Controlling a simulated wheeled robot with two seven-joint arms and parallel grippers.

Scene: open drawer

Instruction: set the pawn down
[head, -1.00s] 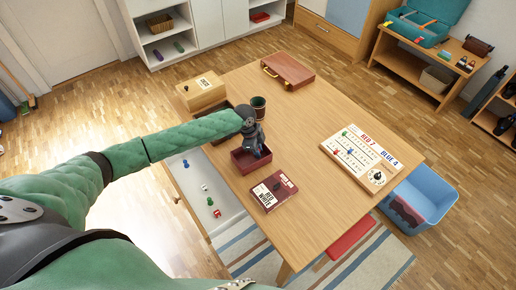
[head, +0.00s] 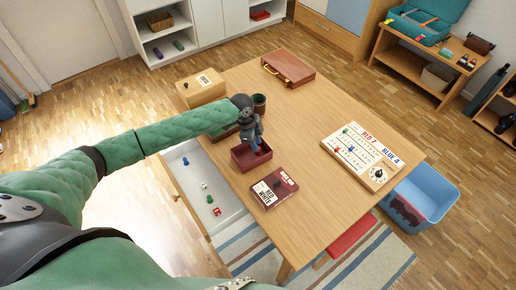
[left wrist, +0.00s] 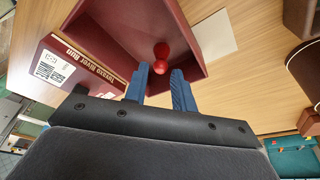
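A red pawn (left wrist: 161,58) with a rounded head shows in the left wrist view, inside the dark red open-topped box (left wrist: 205,75). In the head view this box (head: 240,160) stands on the table, and the pawn cannot be made out there. My left gripper (head: 257,146) is over the box, pointing down. In the left wrist view its two blue fingers (left wrist: 160,80) are apart, with the pawn just beyond the tips and a gap on each side. My right gripper is not in view.
A dark red game box (head: 273,187) lies close in front of the red box. A dark cup (head: 259,103) and a wooden box (head: 203,88) stand behind. The open drawer (head: 190,165) holds several small pieces. A score board (head: 362,158) lies right; the table's middle is clear.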

